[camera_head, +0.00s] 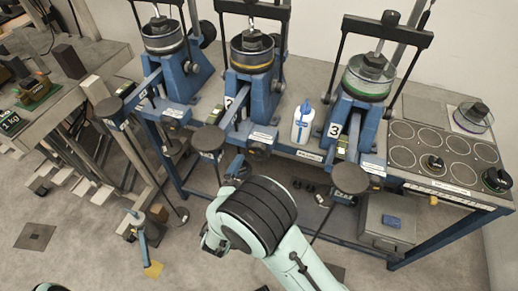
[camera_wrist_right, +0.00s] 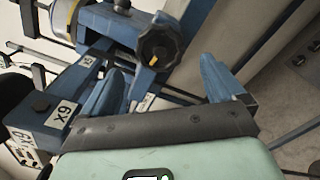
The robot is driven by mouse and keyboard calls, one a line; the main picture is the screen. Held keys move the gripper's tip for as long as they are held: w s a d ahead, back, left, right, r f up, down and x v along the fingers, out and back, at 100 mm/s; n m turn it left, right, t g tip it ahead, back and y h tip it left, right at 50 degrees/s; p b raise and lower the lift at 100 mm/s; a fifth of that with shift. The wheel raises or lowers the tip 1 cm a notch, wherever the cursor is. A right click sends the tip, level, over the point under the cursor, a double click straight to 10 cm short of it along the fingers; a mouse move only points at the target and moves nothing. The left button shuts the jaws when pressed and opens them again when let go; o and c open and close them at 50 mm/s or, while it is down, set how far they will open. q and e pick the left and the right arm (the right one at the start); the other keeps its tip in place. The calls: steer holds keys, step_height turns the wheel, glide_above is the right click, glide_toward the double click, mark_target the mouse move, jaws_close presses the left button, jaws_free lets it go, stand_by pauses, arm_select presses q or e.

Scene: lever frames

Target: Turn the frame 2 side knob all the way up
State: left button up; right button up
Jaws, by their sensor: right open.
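Frame 2 (camera_head: 262,98) is the middle blue lever frame in the head view, with a "2" plate at its front. A dark round knob (camera_head: 258,152) is at its front lower end. In the right wrist view a black lobed knob (camera_wrist_right: 160,46) with a yellow mark shows ahead of the jaws; it looks like this knob. My right gripper (camera_wrist_right: 165,88) is open, with its blue fingers apart on either side below the knob and nothing between them. In the head view my arm mostly hides that gripper. My left gripper is not in view.
Frame 3 (camera_head: 352,110) and another blue frame (camera_head: 178,75) stand either side. A white bottle (camera_head: 302,124) stands between frames 2 and 3. Lever arms with dark round pads (camera_head: 207,139) stick out in front. A grey box (camera_head: 388,218) is at lower right.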

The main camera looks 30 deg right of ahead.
mark_target(257, 155)
steer(key=x, duration=0.8)
steer(key=shift+p, duration=0.4)
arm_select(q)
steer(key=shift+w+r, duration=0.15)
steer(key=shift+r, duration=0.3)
arm_select(e)
steer(key=shift+w+d+f, duration=0.1)
steer(key=c, duration=1.3)
